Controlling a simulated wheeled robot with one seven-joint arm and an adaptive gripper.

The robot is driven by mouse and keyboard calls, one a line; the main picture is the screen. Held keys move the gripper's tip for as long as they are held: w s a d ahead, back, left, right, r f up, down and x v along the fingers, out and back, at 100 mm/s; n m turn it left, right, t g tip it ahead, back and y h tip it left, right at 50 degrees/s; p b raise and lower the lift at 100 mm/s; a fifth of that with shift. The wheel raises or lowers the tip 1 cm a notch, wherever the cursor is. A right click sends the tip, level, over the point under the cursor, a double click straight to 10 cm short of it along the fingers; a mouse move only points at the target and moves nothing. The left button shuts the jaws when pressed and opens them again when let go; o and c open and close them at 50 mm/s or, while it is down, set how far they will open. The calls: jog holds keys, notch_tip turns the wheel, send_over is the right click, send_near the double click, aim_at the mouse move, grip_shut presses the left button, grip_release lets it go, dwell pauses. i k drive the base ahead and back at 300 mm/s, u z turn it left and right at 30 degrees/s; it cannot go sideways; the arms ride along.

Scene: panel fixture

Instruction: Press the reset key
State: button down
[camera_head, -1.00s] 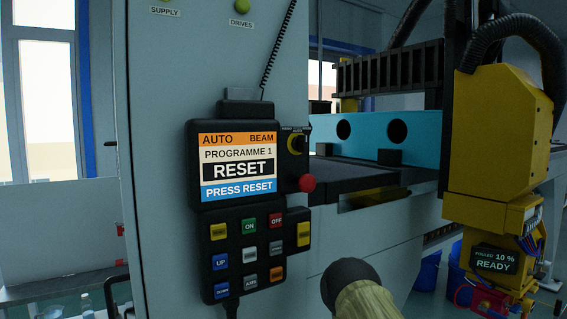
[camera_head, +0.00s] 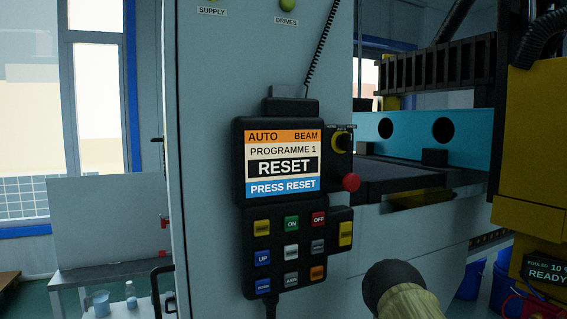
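A dark control pendant (camera_head: 241,215) hangs on the pale cabinet face. Its lit screen (camera_head: 282,163) reads AUTO, BEAM, PROGRAMME 1, RESET and PRESS RESET. Below it is a keypad with a green ON key (camera_head: 292,223), a red OFF key (camera_head: 318,219), a blue UP key (camera_head: 263,258), an orange key (camera_head: 317,273), a yellow key (camera_head: 262,227) and a larger yellow key (camera_head: 346,233) at the right. Several labels are too small to read, so I cannot tell which key is reset. My gripper is not recognisable in view.
A red mushroom button (camera_head: 350,182) and yellow rotary switch (camera_head: 341,144) sit right of the screen. A dark rounded end on an olive sleeve (camera_head: 412,305) stands at the bottom; I cannot tell what it is. A yellow machine head (camera_head: 530,160) is at far right.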

aim_at(260, 228)
jog(key=z, duration=1.25)
jog(key=k, duration=1.1)
jog(key=u, duration=0.7)
